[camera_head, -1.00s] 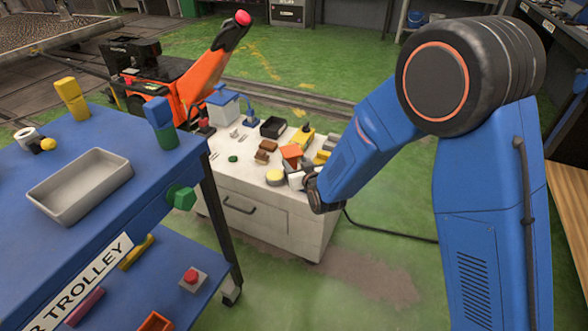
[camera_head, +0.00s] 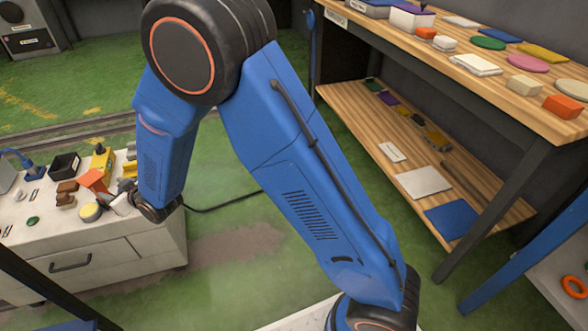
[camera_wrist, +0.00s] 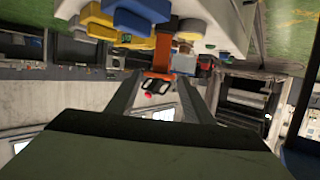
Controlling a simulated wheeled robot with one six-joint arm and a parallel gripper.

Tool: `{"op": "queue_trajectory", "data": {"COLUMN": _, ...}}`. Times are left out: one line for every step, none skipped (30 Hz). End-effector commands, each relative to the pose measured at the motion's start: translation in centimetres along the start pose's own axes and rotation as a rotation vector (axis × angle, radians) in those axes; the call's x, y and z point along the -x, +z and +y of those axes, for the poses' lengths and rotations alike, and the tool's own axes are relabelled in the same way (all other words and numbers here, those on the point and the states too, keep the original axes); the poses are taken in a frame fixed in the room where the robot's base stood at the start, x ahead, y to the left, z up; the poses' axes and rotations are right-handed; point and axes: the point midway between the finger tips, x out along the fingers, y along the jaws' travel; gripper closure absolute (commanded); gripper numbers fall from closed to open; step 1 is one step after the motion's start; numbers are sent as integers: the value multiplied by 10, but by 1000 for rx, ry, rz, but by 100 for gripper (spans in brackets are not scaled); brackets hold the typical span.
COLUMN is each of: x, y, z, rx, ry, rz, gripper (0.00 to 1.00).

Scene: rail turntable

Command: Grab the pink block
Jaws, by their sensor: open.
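I see no pink block in either view now. A flat pink disc (camera_head: 528,63) lies on the upper shelf of the wooden bench at right, and it is round rather than a block. My gripper (camera_head: 119,203) is low over the right end of the white cabinet top, small and partly hidden by my wrist. In the wrist view my gripper (camera_wrist: 160,82) is open, with its two dark fingers apart. An orange thing shows beyond the fingertips; I cannot tell its distance.
The white cabinet (camera_head: 110,245) carries a yellow round piece (camera_head: 90,212), an orange block (camera_head: 95,180), brown pieces and a black tray (camera_head: 65,164). The wooden bench (camera_head: 440,75) holds several flat pieces on two shelves. Green floor lies between them.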

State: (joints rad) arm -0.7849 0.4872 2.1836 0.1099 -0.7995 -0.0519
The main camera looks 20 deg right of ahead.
Motion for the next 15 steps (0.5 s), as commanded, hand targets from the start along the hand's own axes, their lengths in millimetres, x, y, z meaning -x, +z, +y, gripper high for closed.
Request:
{"op": "queue_trajectory", "data": {"x": 3, "y": -4, "z": 5, "rx": -2, "ry": 5, "rz": -2, "gripper": 53}}
{"op": "queue_trajectory", "data": {"x": 5, "y": -6, "z": 8, "rx": -4, "ry": 8, "rz": -6, "gripper": 53}}
{"op": "queue_trajectory", "data": {"x": 10, "y": -10, "z": 15, "rx": -7, "ry": 14, "rz": -15, "gripper": 53}}
{"op": "queue_trajectory", "data": {"x": 14, "y": -14, "z": 21, "rx": -10, "ry": 20, "rz": -22, "gripper": 53}}
{"op": "queue_trajectory", "data": {"x": 19, "y": -18, "z": 29, "rx": -14, "ry": 28, "rz": -32, "gripper": 53}}
{"op": "queue_trajectory", "data": {"x": 28, "y": -24, "z": 40, "rx": -19, "ry": 38, "rz": -46, "gripper": 53}}
{"op": "queue_trajectory", "data": {"x": 35, "y": -28, "z": 49, "rx": -24, "ry": 47, "rz": -59, "gripper": 53}}
{"op": "queue_trajectory", "data": {"x": 43, "y": -32, "z": 59, "rx": -29, "ry": 56, "rz": -73, "gripper": 53}}
{"op": "queue_trajectory", "data": {"x": 54, "y": -38, "z": 71, "rx": -35, "ry": 68, "rz": -91, "gripper": 53}}
{"op": "queue_trajectory", "data": {"x": 63, "y": -42, "z": 80, "rx": -41, "ry": 78, "rz": -105, "gripper": 53}}
{"op": "queue_trajectory", "data": {"x": 71, "y": -45, "z": 88, "rx": -46, "ry": 86, "rz": -119, "gripper": 53}}
{"op": "queue_trajectory", "data": {"x": 84, "y": -49, "z": 100, "rx": -53, "ry": 99, "rz": -138, "gripper": 53}}
{"op": "queue_trajectory", "data": {"x": 93, "y": -52, "z": 108, "rx": -59, "ry": 108, "rz": -152, "gripper": 53}}
{"op": "queue_trajectory", "data": {"x": 103, "y": -55, "z": 116, "rx": -65, "ry": 117, "rz": -166, "gripper": 53}}
{"op": "queue_trajectory", "data": {"x": 116, "y": -58, "z": 127, "rx": -73, "ry": 129, "rz": -184, "gripper": 53}}
